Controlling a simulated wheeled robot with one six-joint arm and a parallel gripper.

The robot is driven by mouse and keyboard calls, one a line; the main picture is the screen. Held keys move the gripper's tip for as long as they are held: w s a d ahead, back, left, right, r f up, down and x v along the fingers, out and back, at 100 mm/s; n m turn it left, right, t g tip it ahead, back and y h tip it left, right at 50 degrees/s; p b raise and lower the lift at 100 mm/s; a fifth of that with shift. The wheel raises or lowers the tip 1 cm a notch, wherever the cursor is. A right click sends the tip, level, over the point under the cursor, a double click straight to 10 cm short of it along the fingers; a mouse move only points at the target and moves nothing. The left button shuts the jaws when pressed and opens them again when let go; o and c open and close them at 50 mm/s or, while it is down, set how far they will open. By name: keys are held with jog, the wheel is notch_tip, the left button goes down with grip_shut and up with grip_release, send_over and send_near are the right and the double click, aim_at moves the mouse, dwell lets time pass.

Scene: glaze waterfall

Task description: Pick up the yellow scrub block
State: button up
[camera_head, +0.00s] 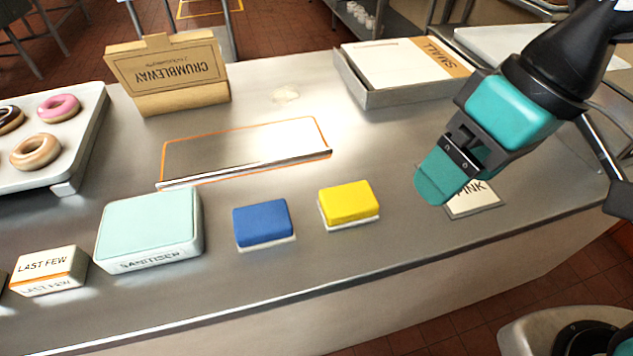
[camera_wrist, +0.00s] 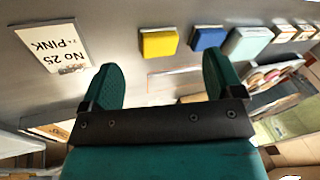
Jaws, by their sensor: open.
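The yellow scrub block (camera_head: 348,202) has a white base and sits on the steel counter, right of a blue block (camera_head: 263,223). My gripper (camera_head: 447,180) is above the counter to the right of the yellow block, over the "PINK" card. In the wrist view the yellow block (camera_wrist: 159,42) lies beyond my gripper's two teal fingers (camera_wrist: 162,84), which are spread apart with nothing between them. The gripper does not touch the block.
A mint sanitiser box (camera_head: 150,228) and a "LAST FEW" box (camera_head: 48,271) stand left of the blue block. Behind are an orange-outlined area (camera_head: 245,150), a brown carton (camera_head: 168,75) and a shallow tray (camera_head: 400,95). The "PINK" card (camera_head: 474,199) lies at right.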

jog(key=shift+o, duration=0.8)
jog(key=w+a+r+m+h+p, duration=0.1)
jog(key=w+a+r+p, duration=0.1)
jog(key=w, duration=0.3)
jog(key=shift+w+a+h+p, duration=0.3)
jog(key=shift+a+h+p, duration=0.15)
jog(key=shift+a, duration=0.3)
jog(key=m+h+p, duration=0.2)
jog(key=p, duration=0.2)
send_over(349, 197)
notch_tip(349, 197, down, 12)
jog(key=shift+f, duration=0.1)
jog(key=shift+f+p, duration=0.7)
jog(key=shift+f, duration=2.45)
jog(key=c, duration=0.6)
jog(key=shift+r, duration=0.1)
notch_tip(349, 197, up, 20)
jog(key=shift+b, duration=1.1)
